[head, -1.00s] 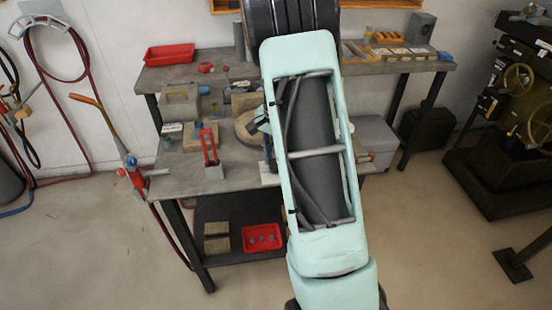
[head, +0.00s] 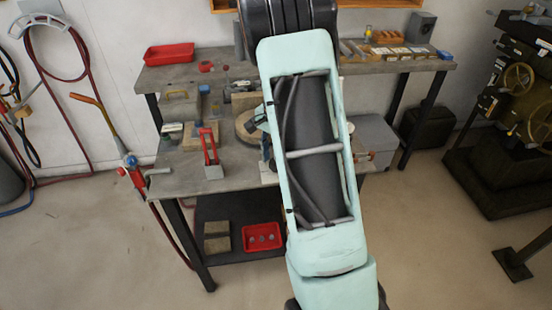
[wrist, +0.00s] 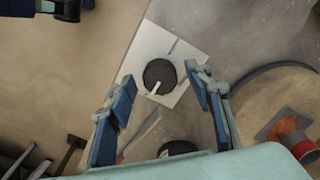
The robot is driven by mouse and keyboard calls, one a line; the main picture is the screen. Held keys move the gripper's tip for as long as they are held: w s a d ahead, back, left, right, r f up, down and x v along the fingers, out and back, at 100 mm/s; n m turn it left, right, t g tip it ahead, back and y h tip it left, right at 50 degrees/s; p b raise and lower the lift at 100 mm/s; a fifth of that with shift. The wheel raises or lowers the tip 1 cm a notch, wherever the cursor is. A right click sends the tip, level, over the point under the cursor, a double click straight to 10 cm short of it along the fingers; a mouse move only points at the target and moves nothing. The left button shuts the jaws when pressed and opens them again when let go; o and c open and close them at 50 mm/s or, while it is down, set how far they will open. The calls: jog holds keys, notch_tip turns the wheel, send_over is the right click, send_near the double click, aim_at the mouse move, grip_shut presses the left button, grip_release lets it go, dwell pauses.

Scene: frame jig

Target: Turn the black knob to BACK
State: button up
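In the wrist view, the black knob (wrist: 160,75) is a round dark disc on a white plate (wrist: 150,45). Its white pointer mark is at the lower-left edge of the disc in the picture. A thin dark line marks the plate up and right of the knob. My gripper (wrist: 160,92) is open, with one blue-padded finger on each side of the knob in the picture. I see no contact between the fingers and the knob; the height gap cannot be told. In the head view my arm hides the knob, and no label can be read.
The plate lies on the workbench (head: 190,180). A red-handled clamp (head: 209,147) stands left of my arm. A second dark round thing (wrist: 178,148) and an orange-red part (wrist: 292,132) lie near the gripper. A red tray (head: 168,54) sits on the back bench.

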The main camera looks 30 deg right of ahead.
notch_tip(320, 180, up, 12)
dwell(0.6)
jog(key=shift+a, duration=0.1)
